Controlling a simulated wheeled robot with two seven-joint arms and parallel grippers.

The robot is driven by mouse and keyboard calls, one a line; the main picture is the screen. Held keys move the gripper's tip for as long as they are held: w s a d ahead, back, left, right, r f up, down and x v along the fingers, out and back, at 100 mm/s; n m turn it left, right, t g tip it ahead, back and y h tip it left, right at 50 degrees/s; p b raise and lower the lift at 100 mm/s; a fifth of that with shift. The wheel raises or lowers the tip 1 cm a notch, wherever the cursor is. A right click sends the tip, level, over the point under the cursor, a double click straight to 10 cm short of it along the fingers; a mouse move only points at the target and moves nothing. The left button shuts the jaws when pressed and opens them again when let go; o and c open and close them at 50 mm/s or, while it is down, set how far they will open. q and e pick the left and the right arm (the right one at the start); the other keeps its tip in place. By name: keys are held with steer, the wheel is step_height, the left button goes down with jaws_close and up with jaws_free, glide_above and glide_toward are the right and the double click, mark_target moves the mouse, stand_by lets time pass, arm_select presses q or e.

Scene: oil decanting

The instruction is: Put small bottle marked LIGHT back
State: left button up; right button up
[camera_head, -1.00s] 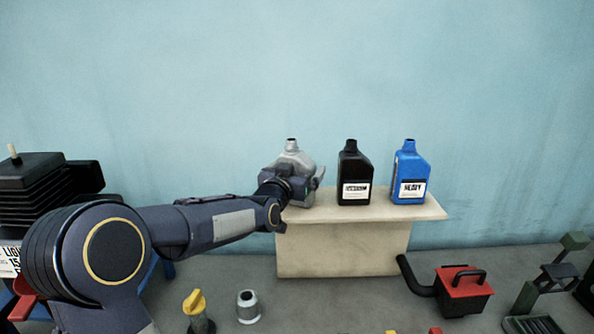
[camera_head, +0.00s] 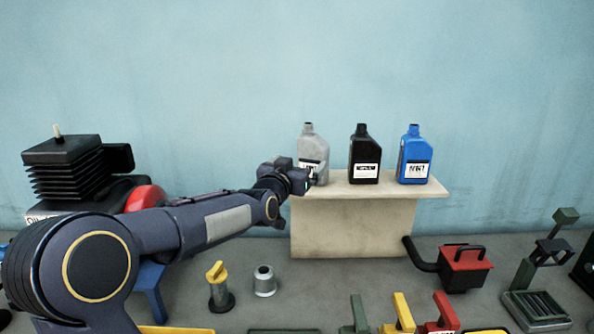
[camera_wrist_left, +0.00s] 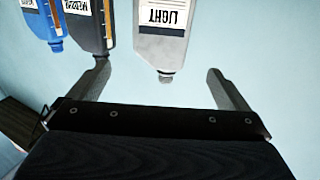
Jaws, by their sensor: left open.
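The small grey bottle marked LIGHT (camera_head: 313,145) stands upright at the left end of the pale raised shelf (camera_head: 350,215). It also shows upside down in the left wrist view (camera_wrist_left: 170,45), its label legible. My left gripper (camera_head: 310,180) is in front of and to the left of the bottle, low by its label, in the head view. In the wrist view the two fingers are spread wide, with the bottle's neck lying between their lines of reach and clear of both. The gripper is open and empty. My right gripper is out of view.
A black bottle (camera_head: 365,150) and a blue bottle (camera_head: 416,155) stand to the right on the shelf. A red-lidded can (camera_head: 465,258), a grey cup (camera_head: 264,281), a yellow-topped item (camera_head: 218,285) and an engine (camera_head: 70,165) are nearby.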

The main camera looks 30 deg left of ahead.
arm_select(q)
steer(key=s+d+f+g+h, duration=0.2)
steer(key=s+d+f+g, duration=0.2)
steer(key=s, duration=0.8)
steer(key=s+d+f+g+h, duration=0.2)
steer(key=s+d+f+g, duration=0.2)
steer(key=s, duration=0.9)
steer(key=s+d+f+g+h, duration=0.2)
steer(key=s+d+f+g, duration=0.2)
steer(key=s+d+f, duration=0.4)
steer(key=s+f, duration=0.4)
steer(key=s, duration=0.1)
steer(key=shift+d+f, duration=0.25)
steer(key=shift+d, duration=0.15)
steer(key=shift+c, duration=0.4)
